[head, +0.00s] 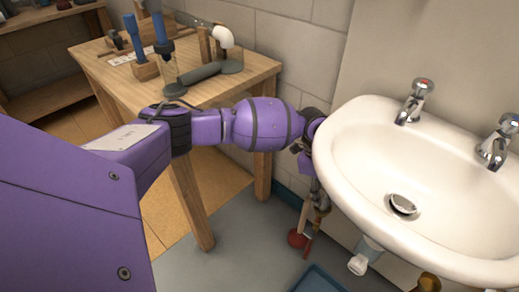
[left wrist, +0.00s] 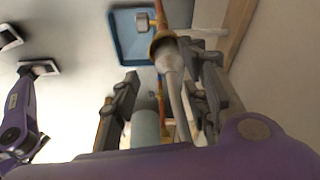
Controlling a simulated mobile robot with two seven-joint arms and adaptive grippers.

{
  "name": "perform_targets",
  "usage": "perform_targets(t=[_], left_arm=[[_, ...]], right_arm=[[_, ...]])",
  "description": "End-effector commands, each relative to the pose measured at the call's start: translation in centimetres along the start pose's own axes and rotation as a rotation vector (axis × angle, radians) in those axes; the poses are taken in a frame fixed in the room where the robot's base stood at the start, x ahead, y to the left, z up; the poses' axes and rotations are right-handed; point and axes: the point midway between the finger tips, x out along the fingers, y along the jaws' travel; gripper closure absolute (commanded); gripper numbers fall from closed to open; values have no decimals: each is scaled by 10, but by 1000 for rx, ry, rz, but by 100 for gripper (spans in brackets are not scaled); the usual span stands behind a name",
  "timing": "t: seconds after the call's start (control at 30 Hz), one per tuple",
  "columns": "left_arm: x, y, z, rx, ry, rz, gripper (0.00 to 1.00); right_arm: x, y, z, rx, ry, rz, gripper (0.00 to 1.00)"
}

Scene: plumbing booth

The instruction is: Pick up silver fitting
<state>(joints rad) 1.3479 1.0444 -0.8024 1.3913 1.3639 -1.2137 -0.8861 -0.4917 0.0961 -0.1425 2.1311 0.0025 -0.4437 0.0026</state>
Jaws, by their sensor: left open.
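My left gripper (head: 312,160) is beside the sink's left edge, its fingers mostly hidden by the rim in the head view. In the left wrist view its two fingers (left wrist: 170,75) are apart, on either side of a pale pipe with a brass-coloured nut (left wrist: 162,42). I cannot tell whether they touch the pipe. A small silver-grey piece (left wrist: 142,22), perhaps the silver fitting, lies in the blue tray (left wrist: 122,42) beyond the fingertips. The blue tray also shows at the bottom of the head view (head: 318,281), without a visible fitting.
The white sink (head: 350,130) with two chrome taps (head: 415,100) overhangs the gripper. A red-based object (head: 297,240) stands on the floor below. A wooden bench (head: 255,75) with tools is behind my arm. Grey floor (head: 240,255) is clear left of the tray.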

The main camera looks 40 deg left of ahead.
Motion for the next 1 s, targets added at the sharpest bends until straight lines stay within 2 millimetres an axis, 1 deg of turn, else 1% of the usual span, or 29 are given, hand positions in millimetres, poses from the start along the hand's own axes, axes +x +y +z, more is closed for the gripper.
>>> perform_targets(t=[0.07,0.2,0.33,0.4,0.57,0.6,0.9,1.0], left_arm=[[6,-4,-2,2,2,-5,58],[29,-7,-2,2,2,-2,58],[46,-7,-2,2,2,-3,58],[48,-8,-2,2,3,-5,58],[47,-8,-3,2,3,-7,58],[47,-8,-3,2,3,-7,60],[47,-7,-2,1,3,-5,99],[47,-7,-2,1,3,-5,100]], right_arm=[[4,0,4,0,-5,0,100],[13,-1,12,0,-14,-1,100],[18,-1,17,0,-21,-2,100],[19,-1,18,0,-21,-2,100],[18,-2,16,0,-19,-3,100],[18,-2,16,0,-19,-3,100],[18,-2,16,1,-19,-4,100],[18,-2,16,1,-19,-4,100]])
